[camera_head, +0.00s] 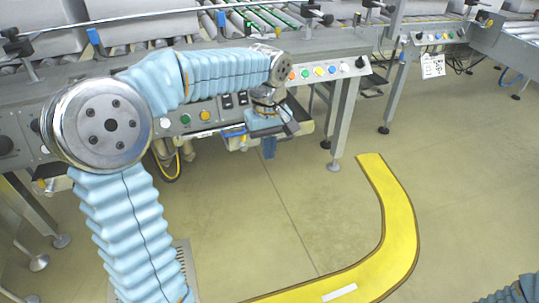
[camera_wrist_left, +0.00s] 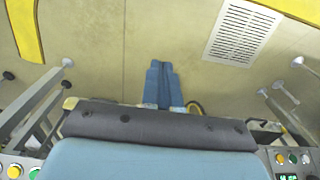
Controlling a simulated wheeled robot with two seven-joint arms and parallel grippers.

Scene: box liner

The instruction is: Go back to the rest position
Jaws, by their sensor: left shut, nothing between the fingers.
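My left arm, in a light blue sleeve, comes in from the left in the head view and reaches across the front of the conveyor. My left gripper (camera_head: 268,150) hangs pointing down beside the conveyor's front panel, over the floor. In the left wrist view, the blue fingers of my left gripper (camera_wrist_left: 160,84) lie side by side, shut, with nothing between them. Only a bit of blue sleeve shows at the lower right corner of the head view; my right gripper is out of sight.
The roller conveyor (camera_head: 330,42) with its button panel and legs runs close to my left arm. Grey boxes (camera_head: 142,18) stand on it. A yellow floor strip (camera_head: 400,235) curves across open floor. A floor grate (camera_wrist_left: 243,32) shows in the left wrist view.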

